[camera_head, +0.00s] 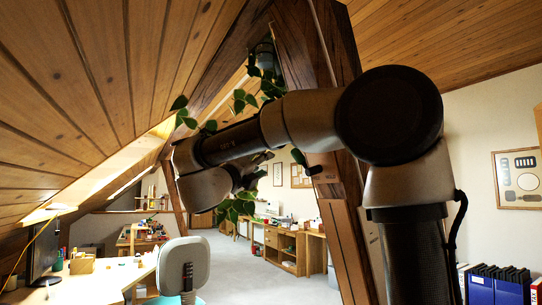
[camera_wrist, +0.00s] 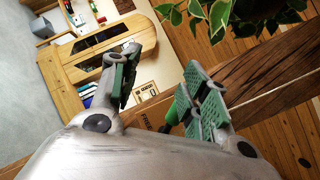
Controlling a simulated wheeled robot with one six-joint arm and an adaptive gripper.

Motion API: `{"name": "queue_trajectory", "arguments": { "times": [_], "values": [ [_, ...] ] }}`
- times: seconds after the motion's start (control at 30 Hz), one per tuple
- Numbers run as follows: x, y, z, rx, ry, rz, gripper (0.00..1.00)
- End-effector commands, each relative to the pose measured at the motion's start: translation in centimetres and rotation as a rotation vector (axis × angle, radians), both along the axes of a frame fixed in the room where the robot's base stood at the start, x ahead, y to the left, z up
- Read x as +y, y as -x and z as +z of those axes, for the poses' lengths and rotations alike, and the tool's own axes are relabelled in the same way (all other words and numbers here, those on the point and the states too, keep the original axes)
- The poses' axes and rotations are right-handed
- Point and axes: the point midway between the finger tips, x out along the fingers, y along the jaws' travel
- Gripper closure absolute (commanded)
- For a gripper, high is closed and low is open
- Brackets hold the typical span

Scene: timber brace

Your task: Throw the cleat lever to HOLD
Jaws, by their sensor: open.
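My gripper (camera_wrist: 163,68) is open in the wrist view, its two green-padded fingers spread apart with nothing between the pads. A smooth bright green piece (camera_wrist: 180,106), which looks like the cleat lever's grip, shows beside and partly behind the right finger; I cannot tell if they touch. The word FREE is on the timber just left of it, partly hidden. In the head view my gripper (camera_head: 259,168) is small, beyond my forearm and left of the timber post (camera_head: 345,240). A dark knob-like piece (camera_head: 314,169) shows at the post.
A leafy plant (camera_head: 240,100) hangs around my forearm and shows close at the top of the wrist view (camera_wrist: 250,15). The sloping timber ceiling (camera_head: 80,90) is at left. A desk with a chair (camera_head: 184,265) stands lower left. Open grey floor (camera_head: 235,270) lies beyond.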

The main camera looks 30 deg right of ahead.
Motion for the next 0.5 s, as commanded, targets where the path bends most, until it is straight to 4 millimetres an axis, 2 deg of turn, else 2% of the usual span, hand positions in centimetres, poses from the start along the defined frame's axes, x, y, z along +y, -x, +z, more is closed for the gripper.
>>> {"name": "queue_trajectory", "arguments": {
  "times": [0.03, 0.1, 0.2, 0.27, 0.37, 0.5],
  "values": [
    [-1.1, 2.0, -0.1, -0.057, -0.053, -0.078, 0.54],
    [-2.2, 4.4, -0.4, -0.124, -0.103, -0.167, 0.54],
    [-2.9, 6.5, -0.5, -0.195, -0.131, -0.238, 0.54],
    [-3.3, 7.0, -0.4, -0.225, -0.139, -0.254, 0.54],
    [-4.2, 6.7, 0.0, -0.236, -0.144, -0.247, 0.54],
    [-6.5, 6.1, 0.7, -0.235, -0.144, -0.247, 0.54]
  ]
}}
